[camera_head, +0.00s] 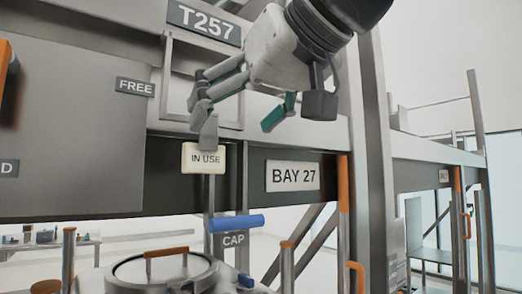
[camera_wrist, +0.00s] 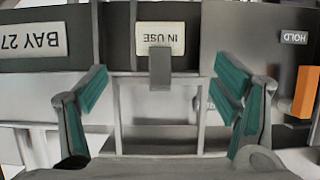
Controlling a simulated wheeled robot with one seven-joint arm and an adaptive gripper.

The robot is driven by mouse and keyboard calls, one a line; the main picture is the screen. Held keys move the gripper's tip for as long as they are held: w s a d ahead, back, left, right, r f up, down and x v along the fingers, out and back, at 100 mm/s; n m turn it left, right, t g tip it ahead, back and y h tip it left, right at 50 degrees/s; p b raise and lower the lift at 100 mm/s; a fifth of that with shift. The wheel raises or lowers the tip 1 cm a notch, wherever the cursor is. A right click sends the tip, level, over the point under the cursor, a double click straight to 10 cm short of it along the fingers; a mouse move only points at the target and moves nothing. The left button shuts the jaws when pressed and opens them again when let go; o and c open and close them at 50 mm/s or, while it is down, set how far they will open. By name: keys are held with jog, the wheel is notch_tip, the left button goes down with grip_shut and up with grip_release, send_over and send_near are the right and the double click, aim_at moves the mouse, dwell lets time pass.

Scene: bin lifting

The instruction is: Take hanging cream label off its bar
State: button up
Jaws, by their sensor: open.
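The cream label (camera_head: 204,158) reads "IN USE" and hangs on the dark front beam below a rectangular metal frame. It also shows upside down at the top middle of the wrist view (camera_wrist: 160,36). A grey tab (camera_wrist: 160,68) stands at the label's upper edge, and it shows in the head view too (camera_head: 209,133). I cannot clearly make out the bar behind the tab. My gripper (camera_head: 240,112) is open and empty, just above the label. In the wrist view my gripper (camera_wrist: 162,82) has its green-padded fingers spread on either side of the tab, apparently not touching it.
A "BAY 27" plate (camera_head: 293,176) is on the beam to the right. "FREE" (camera_head: 135,87) and "T257" (camera_head: 208,21) signs are nearby. A blue handle (camera_head: 236,223) marked "CAP" and a round lidded vessel (camera_head: 160,270) stand below. An orange handle shows in the wrist view (camera_wrist: 305,92).

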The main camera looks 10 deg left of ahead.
aim_at(207, 156)
jog(key=x, duration=0.5)
jog(key=shift+w+a+f+p, duration=0.15)
jog(key=shift+a+f+p, duration=0.05)
jog(key=shift+a+p, duration=0.15)
jog(key=shift+f+p+x, duration=0.1)
jog(key=shift+p+x, duration=0.25)
jog(key=shift+x, duration=1.1)
jog(key=shift+f+p+x, duration=0.15)
jog(key=shift+p+x, duration=0.15)
jog(key=shift+x, duration=1.15)
jog(key=shift+d, duration=0.2)
jog(key=c, duration=1.1)
